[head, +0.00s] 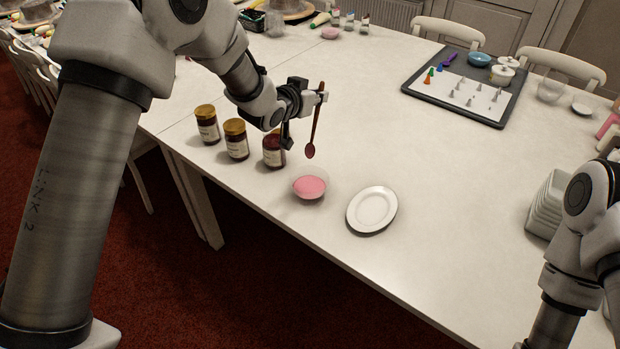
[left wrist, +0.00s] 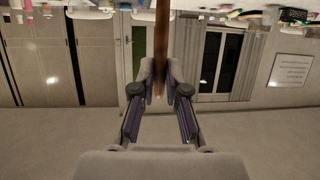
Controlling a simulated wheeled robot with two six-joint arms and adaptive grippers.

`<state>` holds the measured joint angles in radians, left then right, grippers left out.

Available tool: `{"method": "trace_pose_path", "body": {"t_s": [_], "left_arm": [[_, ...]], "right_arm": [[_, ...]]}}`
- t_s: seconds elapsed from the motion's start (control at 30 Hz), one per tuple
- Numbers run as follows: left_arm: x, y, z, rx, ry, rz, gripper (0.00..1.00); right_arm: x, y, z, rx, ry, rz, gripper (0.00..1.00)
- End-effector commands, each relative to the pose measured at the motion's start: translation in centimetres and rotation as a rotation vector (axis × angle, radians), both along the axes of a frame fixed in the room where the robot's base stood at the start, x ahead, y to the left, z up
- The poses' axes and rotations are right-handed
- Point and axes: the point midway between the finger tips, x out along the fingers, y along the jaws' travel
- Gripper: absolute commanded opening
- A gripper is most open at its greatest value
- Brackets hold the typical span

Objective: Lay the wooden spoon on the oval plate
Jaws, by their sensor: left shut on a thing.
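The wooden spoon (head: 316,125) hangs upright with its bowl down in my left gripper (head: 322,97). The gripper is shut on its handle, and the spoon's bowl is above the table behind the pink bowl. In the left wrist view, the handle (left wrist: 162,40) stands between the fingertips (left wrist: 167,85). The white oval plate (head: 372,209) lies empty on the table, in front and to the right of the spoon. My right arm shows at the lower right of the head view, but its gripper is out of view.
A glass bowl of pink filling (head: 309,186) stands left of the plate. Several jars (head: 236,139) stand in a row at the left. A dark tray (head: 489,119) with piping tips lies at the back right. White stacked containers (head: 547,205) stand at the right. The table right of the plate is clear.

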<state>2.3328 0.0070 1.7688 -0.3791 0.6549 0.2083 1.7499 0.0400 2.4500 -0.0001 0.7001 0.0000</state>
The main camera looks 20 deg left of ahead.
Motion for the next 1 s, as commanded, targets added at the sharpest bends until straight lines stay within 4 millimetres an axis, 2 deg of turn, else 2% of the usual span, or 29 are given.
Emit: {"method": "trace_pose_path", "body": {"t_s": [0.17,0.47,0.77,1.0], "left_arm": [[-0.1,-1.5,-0.3,0.010,0.028,-0.085,0.00],[-1.4,-7.8,-2.8,0.090,0.162,-0.495,0.00],[-5.0,-13.6,-7.2,0.302,0.300,-1.079,0.00],[-9.7,-16.6,-12.0,0.656,0.324,-1.691,0.00]], "right_arm": [[0.0,0.0,0.2,0.000,0.000,0.000,1.00],[0.0,0.0,0.8,0.000,0.000,0.000,1.00],[0.0,0.0,1.6,0.000,0.000,0.000,1.00],[0.0,0.0,2.3,0.000,0.000,0.000,1.00]]}}
